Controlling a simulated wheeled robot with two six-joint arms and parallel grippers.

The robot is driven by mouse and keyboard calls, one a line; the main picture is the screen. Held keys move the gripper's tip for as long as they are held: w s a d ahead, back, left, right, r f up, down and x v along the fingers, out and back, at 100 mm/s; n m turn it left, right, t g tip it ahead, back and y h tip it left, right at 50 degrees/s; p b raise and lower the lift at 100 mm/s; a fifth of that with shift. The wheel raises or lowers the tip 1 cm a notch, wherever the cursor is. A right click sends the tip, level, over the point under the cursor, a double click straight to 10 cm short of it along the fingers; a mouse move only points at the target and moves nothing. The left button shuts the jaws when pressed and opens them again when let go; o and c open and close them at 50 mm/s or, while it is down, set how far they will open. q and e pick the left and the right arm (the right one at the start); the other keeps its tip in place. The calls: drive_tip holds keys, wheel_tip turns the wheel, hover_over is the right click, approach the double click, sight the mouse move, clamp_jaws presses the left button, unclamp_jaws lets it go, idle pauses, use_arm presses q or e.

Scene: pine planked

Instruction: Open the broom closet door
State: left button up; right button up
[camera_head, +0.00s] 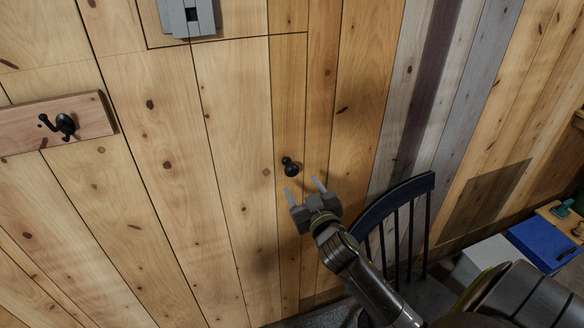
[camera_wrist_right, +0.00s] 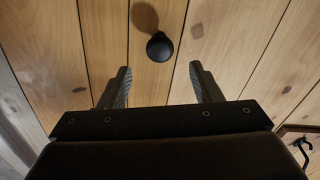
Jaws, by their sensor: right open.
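The broom closet door (camera_head: 235,110) is a pine plank panel flush with the wall, outlined by thin dark seams, and it looks shut. Its round black knob (camera_head: 290,166) sticks out near the right side of the panel. My right gripper (camera_head: 306,187) is just below and slightly right of the knob in the head view, its two fingers spread and empty. In the right wrist view the knob (camera_wrist_right: 160,46) lies beyond the fingertips, roughly centred between the open fingers (camera_wrist_right: 160,75), with no contact visible. My left gripper is not in view.
A dark spindle-back chair (camera_head: 402,200) stands right of my right gripper, close behind my arm. A board with a black coat hook (camera_head: 64,124) is on the wall at left. A grey fixture (camera_head: 188,16) is above. A blue box (camera_head: 545,240) sits at far right.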

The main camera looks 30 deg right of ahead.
sight(293, 173)
drive_tip(key=p+x, duration=0.1)
drive_tip(key=x, duration=0.7)
drive_tip(key=shift+w, duration=0.15)
clamp_jaws()
